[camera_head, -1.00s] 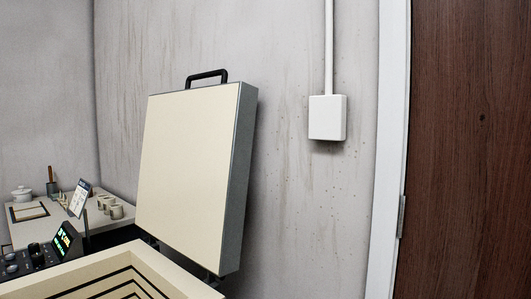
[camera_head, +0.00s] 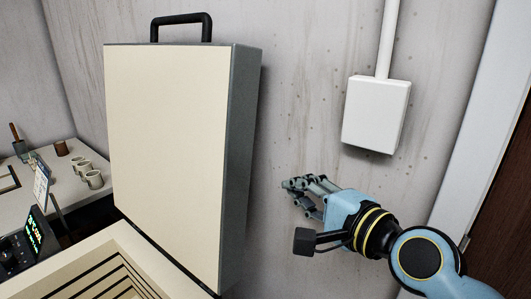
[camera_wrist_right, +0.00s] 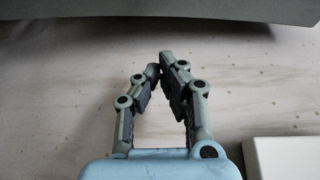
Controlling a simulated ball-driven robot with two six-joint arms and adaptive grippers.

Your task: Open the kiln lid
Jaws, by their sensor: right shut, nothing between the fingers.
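The kiln lid (camera_head: 165,140) stands raised and nearly upright at the back of the kiln, its cream inner face toward me. Its black handle (camera_head: 181,17) is on the top edge. The kiln (camera_head: 110,240) is open below it, with dark grooves inside its cream walls. My right gripper (camera_head: 287,184) is shut and empty, to the right of the lid and apart from it. In the right wrist view the fingertips (camera_wrist_right: 160,62) meet, and the grey lid side (camera_wrist_right: 160,18) crosses the top. My left gripper is not in view.
A white wall box (camera_head: 375,115) with a pipe is on the wall above my right gripper. A control panel (camera_head: 30,240) with a green display stands left of the kiln. A table (camera_head: 65,195) with several cups is at the far left.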

